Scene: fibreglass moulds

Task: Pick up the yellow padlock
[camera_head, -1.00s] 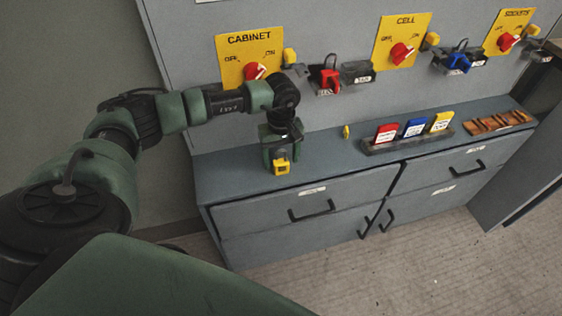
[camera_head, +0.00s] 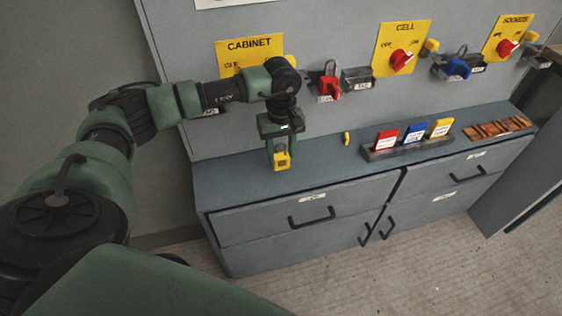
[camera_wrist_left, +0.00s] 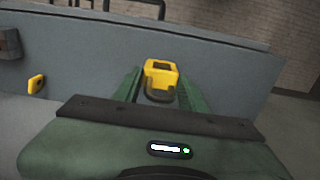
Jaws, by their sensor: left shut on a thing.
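The yellow padlock (camera_head: 282,160) hangs in my left gripper (camera_head: 281,146), above the left part of the grey cabinet top. In the head view part of the padlock is hidden by the fingers. My right gripper is not in view.
The cabinet top (camera_head: 231,183) has a small yellow piece (camera_head: 347,138), a rack (camera_head: 380,155) of red, blue and yellow tags, and a brown tray (camera_head: 470,134). A red padlock (camera_head: 328,88) and a blue padlock (camera_head: 458,68) are on the wall panel. The front left top is clear.

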